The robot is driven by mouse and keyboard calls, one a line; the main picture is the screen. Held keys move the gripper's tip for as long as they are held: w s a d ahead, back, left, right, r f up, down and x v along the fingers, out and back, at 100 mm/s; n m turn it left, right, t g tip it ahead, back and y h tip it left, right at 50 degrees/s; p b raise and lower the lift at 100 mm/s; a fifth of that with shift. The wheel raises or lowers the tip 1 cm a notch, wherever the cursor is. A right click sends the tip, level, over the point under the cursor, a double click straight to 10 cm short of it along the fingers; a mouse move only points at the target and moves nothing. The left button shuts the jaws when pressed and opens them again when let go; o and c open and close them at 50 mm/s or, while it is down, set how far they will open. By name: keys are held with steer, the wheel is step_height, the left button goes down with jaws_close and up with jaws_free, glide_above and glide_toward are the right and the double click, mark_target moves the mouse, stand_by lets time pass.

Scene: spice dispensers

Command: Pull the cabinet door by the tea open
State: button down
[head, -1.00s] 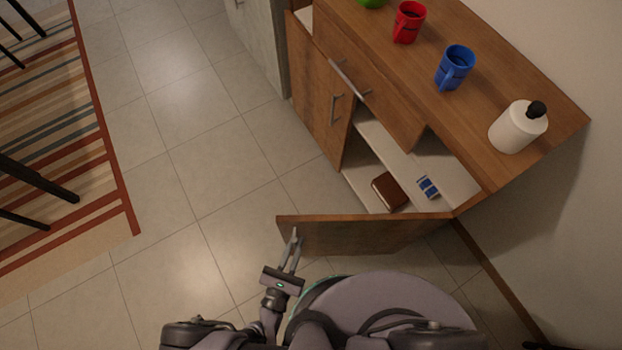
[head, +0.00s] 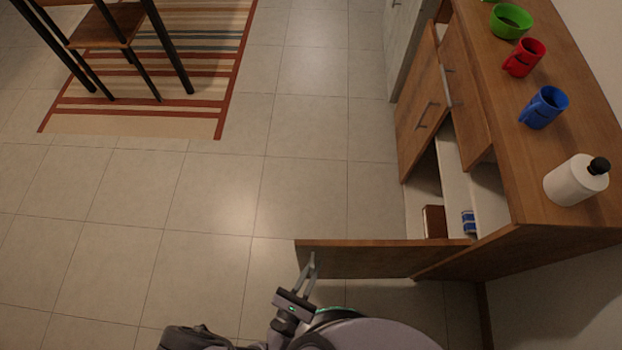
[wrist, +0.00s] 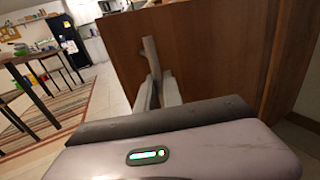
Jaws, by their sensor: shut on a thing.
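The wooden cabinet door (head: 365,261) stands wide open, swung out from the cabinet's near end. My gripper (head: 308,273) is shut on the metal door handle (head: 312,260) near the door's free edge. In the wrist view the gripper (wrist: 157,88) is closed around the lower part of the handle (wrist: 150,55), with the door's wooden face (wrist: 205,50) behind it. Inside the open compartment are a brown box (head: 434,221) and a small blue-and-white item (head: 468,222). I cannot tell which is the tea.
The wooden cabinet top (head: 545,200) holds a white bottle (head: 575,182), a blue mug (head: 543,107), a red mug (head: 524,58) and a green bowl (head: 510,20). Other cabinet fronts (head: 418,110) adjoin the opening. Tiled floor (head: 210,205) is clear to the left, before a striped rug.

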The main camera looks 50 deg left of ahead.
steer(key=shift+s+d, duration=0.1)
steer(key=shift+d, duration=0.05)
steer(key=c, duration=1.5)
jaws_free()
